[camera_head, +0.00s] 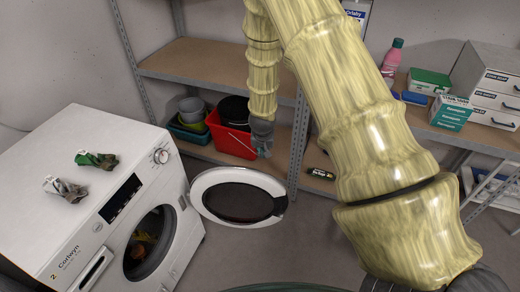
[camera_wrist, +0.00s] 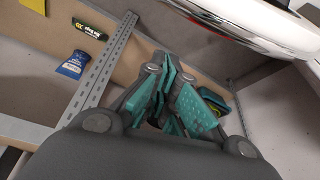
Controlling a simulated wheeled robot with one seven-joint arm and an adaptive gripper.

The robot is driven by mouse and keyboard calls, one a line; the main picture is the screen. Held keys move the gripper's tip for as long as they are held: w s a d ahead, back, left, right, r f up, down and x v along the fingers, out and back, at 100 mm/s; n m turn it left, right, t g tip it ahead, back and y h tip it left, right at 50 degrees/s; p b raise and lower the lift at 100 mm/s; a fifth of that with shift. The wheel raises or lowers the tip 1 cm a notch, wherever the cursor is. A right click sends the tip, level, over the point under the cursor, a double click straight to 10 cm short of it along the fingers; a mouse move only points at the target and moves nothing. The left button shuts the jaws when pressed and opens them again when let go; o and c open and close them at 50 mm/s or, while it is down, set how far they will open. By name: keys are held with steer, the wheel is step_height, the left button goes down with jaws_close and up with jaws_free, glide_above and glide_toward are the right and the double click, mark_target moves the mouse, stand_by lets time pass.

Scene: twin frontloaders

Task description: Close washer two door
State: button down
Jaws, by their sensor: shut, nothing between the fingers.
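Washer two (camera_head: 110,200) is a white front-loader at the left of the head view, marked with a 2. Its round door (camera_head: 238,196) has a white rim and dark glass and stands swung open to the right. Coloured laundry shows inside the drum opening (camera_head: 150,243). My gripper (camera_head: 263,152) points down above and behind the open door, in front of the shelf. In the wrist view my gripper (camera_wrist: 178,105) is shut and empty, with teal finger pads. A white curved rim, likely the door (camera_wrist: 255,28), crosses the upper right there; no contact is visible.
A red bin (camera_head: 232,133) and stacked tubs sit on the lower shelf behind my gripper. Two crumpled cloths (camera_head: 96,160) lie on the washer top. A metal shelf post (camera_head: 299,140) stands close to the right. Grey floor (camera_head: 270,250) is clear around the door.

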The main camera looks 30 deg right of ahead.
steer(key=shift+p+x, duration=0.6)
steer(key=shift+x, duration=3.65)
steer(key=shift+s+a+r+p, duration=0.1)
steer(key=shift+s+a+p, duration=0.25)
steer(key=shift+s+a, duration=0.35)
steer(key=shift+s+a+p, duration=0.35)
steer(key=shift+s+a, duration=0.15)
steer(key=shift+s, duration=0.4)
